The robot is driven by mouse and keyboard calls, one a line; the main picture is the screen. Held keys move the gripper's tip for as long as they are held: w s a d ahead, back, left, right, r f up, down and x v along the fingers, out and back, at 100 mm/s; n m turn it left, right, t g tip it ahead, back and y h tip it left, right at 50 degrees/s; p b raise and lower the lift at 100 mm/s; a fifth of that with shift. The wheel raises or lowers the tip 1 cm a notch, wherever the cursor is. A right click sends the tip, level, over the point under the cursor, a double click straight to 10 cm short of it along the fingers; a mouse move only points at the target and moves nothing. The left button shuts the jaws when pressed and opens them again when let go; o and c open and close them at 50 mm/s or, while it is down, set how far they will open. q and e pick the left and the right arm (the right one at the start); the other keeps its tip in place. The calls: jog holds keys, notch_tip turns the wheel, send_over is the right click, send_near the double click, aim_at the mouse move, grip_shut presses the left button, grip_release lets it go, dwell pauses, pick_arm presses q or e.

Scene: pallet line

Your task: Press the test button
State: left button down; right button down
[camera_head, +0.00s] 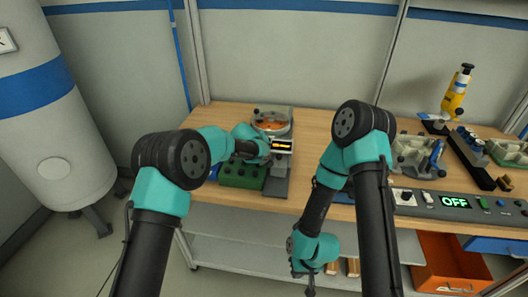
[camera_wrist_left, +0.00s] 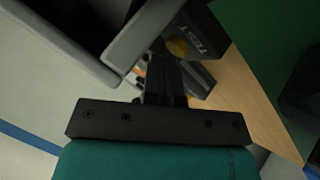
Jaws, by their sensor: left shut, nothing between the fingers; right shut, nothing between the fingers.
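In the left wrist view the yellow round test button (camera_wrist_left: 177,47) sits on a dark panel beside the word "TEST" (camera_wrist_left: 207,40). My left gripper (camera_wrist_left: 165,62) is shut and empty, its fingertips close to the button and partly in front of it. I cannot tell whether they touch it. In the head view my left gripper (camera_head: 268,152) is at the grey test stand (camera_head: 277,182), which has a small lit display (camera_head: 281,146); the button is not visible there. My right gripper (camera_head: 310,290) is shut and empty, hanging low in front of the table's front edge.
A green block with holes (camera_head: 240,176) stands left of the stand. A round dish with orange contents (camera_head: 270,124) is behind. An orange drawer (camera_head: 450,262) is below.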

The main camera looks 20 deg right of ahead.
pick_arm(q)
jog(key=shift+r, duration=0.9)
jog(key=shift+r, duration=2.5)
